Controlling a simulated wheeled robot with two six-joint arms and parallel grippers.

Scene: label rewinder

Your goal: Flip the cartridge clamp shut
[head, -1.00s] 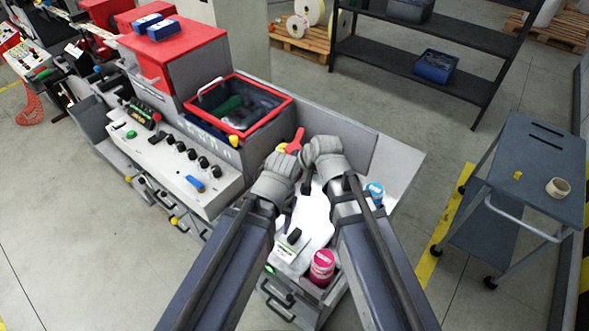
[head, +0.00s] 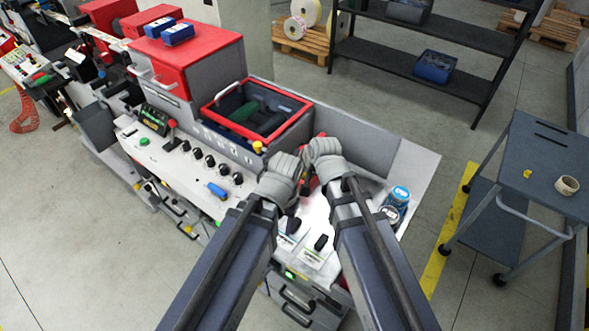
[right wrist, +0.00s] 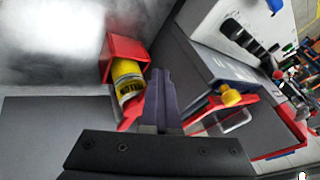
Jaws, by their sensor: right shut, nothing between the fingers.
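The cartridge clamp shows in the right wrist view as a red holder (right wrist: 118,52) around a yellow cartridge (right wrist: 128,78) with dark print. A red piece reaches down along its near side beside my right gripper (right wrist: 157,85). The right fingers are shut and empty, just right of the cartridge; I cannot tell if they touch it. In the head view only red bits of the clamp (head: 307,186) show between the arms. My right gripper (head: 316,160) and left gripper (head: 287,172) are close together over the machine; the left fingers are hidden.
A red-framed bin (head: 255,112) with dark contents stands behind the grippers, with a yellow knob (head: 257,146) at its corner. The control panel (head: 190,165) with black knobs is to the left. Blue-lidded jars (head: 398,200) stand right. A grey cart (head: 535,165) stands apart.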

